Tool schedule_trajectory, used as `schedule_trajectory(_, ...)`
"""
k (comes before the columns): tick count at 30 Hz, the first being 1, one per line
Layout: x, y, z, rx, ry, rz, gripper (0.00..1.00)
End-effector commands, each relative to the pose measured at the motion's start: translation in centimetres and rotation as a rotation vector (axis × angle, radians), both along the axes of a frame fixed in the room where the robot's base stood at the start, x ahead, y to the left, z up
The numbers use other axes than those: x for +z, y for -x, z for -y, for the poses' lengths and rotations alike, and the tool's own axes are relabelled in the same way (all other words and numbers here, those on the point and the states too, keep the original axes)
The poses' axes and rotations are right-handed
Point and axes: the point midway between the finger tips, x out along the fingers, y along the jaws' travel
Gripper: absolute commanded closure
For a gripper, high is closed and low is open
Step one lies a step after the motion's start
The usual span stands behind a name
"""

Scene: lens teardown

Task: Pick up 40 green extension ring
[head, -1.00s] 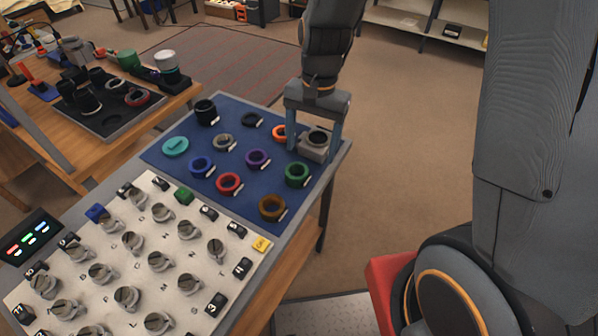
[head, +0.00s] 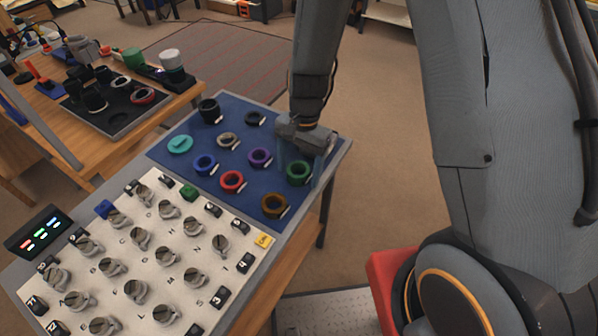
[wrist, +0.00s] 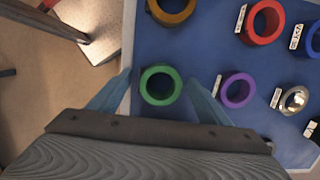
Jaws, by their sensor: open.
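The green extension ring (head: 298,173) stands on the blue mat (head: 196,125) near its right edge. In the wrist view the green ring (wrist: 161,85) lies between the two blue-grey fingers of my gripper (wrist: 160,88). In the head view my gripper (head: 298,168) is over the ring, with a finger on either side. It is open, and I see no contact between the fingers and the ring. The ring's label is not readable here.
A purple ring (wrist: 237,90) sits close to the right finger in the wrist view. A brown ring (head: 275,205), red ring (head: 232,181) and blue ring (head: 205,165) lie on the mat. A white panel with several metal knobs (head: 168,210) is nearer.

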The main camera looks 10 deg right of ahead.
Motion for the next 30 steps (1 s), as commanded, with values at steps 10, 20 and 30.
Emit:
schedule_trajectory(10,-0.2,0.0,0.0,0.001,0.001,0.001,0.42)
schedule_trajectory(20,-0.1,0.0,0.0,0.001,0.001,0.001,0.76)
schedule_trajectory(30,1.0,-0.1,-0.1,0.002,-0.001,0.002,0.76)
